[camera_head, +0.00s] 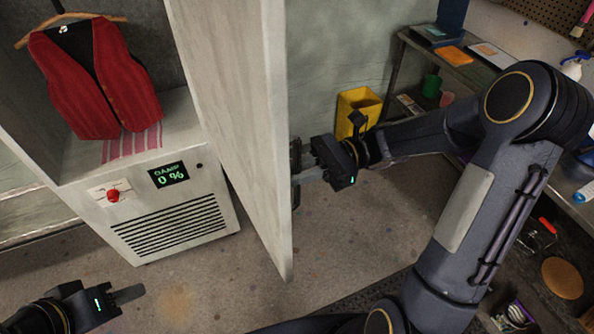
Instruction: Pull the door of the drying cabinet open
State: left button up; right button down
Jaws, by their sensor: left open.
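The drying cabinet (225,215) stands at the left, a pale grey box. Its door (235,110) stands wide open and sticks out toward me, so the inside shows. A dark handle (296,178) is partly visible on the far right side of the door. My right gripper (308,160) is at that handle, its fingers partly hidden; I cannot tell whether they are closed on it. My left gripper (124,294) is open and empty at the lower left, apart from the cabinet front.
A red vest (95,80) hangs in the cabinet above a striped cloth (133,143). The lower panel has a red knob (113,195) and a display (168,175) reading "DAMP 0 %". A yellow bin (358,105) stands behind my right arm. Shelves line the right.

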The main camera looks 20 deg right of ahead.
jog(key=c, duration=1.5)
grip_release()
jog(key=shift+d, duration=0.1)
jog(key=d, duration=0.2)
jog(key=d+b, duration=0.1)
jog(key=d, duration=0.2)
jog(key=w+d+b, duration=0.1)
jog(key=d, duration=0.1)
jog(key=shift+d, duration=0.3)
jog(key=s+a+n+t+h, duration=0.1)
jog(key=s+a+n+h, duration=0.2)
jog(key=s+n+h, duration=0.45)
jog(key=s+d+f+n+t+h, duration=0.1)
jog(key=s+f+n+t+h, duration=0.1)
jog(key=s+d+f+n+t+h+b, duration=0.1)
jog(key=s+n+t+h, duration=0.1)
jog(key=s+n, duration=0.1)
jog(key=s+d+f+n+t+h, duration=0.1)
jog(key=s+f+n+t+h, duration=0.1)
jog(key=shift+s+d+f+n+t+h+b, duration=0.15)
jog(key=shift+s+f+n+t+h+b, duration=0.15)
jog(key=shift+f+t, duration=0.1)
